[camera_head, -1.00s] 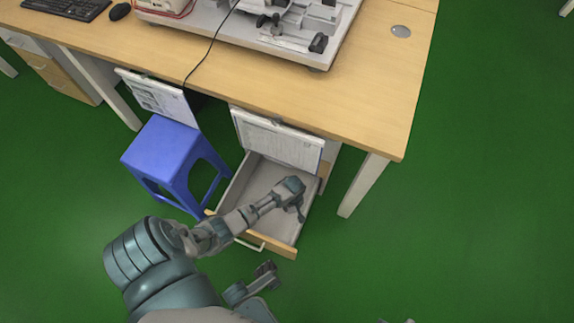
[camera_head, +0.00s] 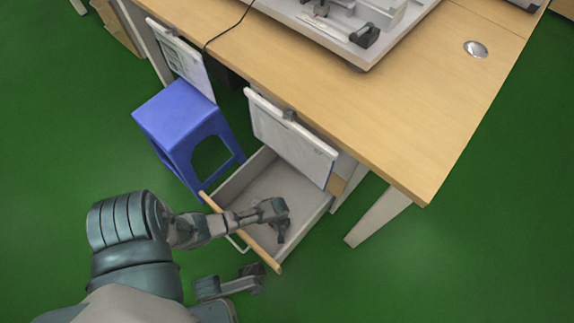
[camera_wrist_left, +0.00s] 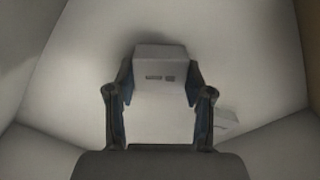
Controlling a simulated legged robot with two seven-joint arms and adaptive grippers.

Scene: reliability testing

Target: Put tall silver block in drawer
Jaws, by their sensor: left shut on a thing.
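My left gripper (camera_head: 281,238) reaches over the front of the open drawer (camera_head: 239,231) and is inside its outline, toward the front right. In the left wrist view the gripper (camera_wrist_left: 160,88) is shut on a pale grey block (camera_wrist_left: 160,58) with two small dark marks on its face. The block is between the two fingers. Pale drawer walls (camera_wrist_left: 22,62) surround it. I cannot tell whether the block touches the drawer floor. In the head view the block is hidden by the gripper.
A wooden desk (camera_head: 350,120) overhangs the back of the drawer. A white board with a sheet (camera_head: 290,137) hangs above the drawer. A blue stool (camera_head: 180,115) stands to the left. A small pale thing (camera_wrist_left: 227,120) lies right of the block. Green floor is clear at right.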

